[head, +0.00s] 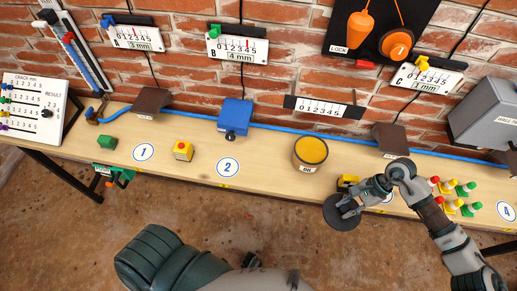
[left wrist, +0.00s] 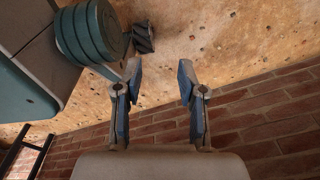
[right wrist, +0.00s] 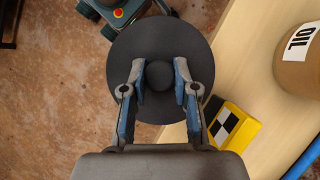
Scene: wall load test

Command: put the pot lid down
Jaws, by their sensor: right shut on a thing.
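The pot lid is a round dark disc with a round knob. In the head view the pot lid (head: 340,212) is at the bench's front edge, right of the oil pot. In the right wrist view the pot lid (right wrist: 160,105) fills the middle, partly over the floor and partly near the bench edge. My right gripper (right wrist: 159,80) is shut on its knob, one finger on each side; it also shows in the head view (head: 350,203). My left gripper (left wrist: 157,75) is open and empty, with floor and brick wall beyond it. The oil pot (head: 310,152) stands uncovered, showing yellow contents.
The wooden bench (head: 265,178) runs along the brick wall. A yellow-and-black block (right wrist: 234,126) lies close to the lid. Several coloured pegs (head: 455,197) stand to the right. A yellow box with a red button (head: 183,151) is at left. Bare wood shows left of the pot.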

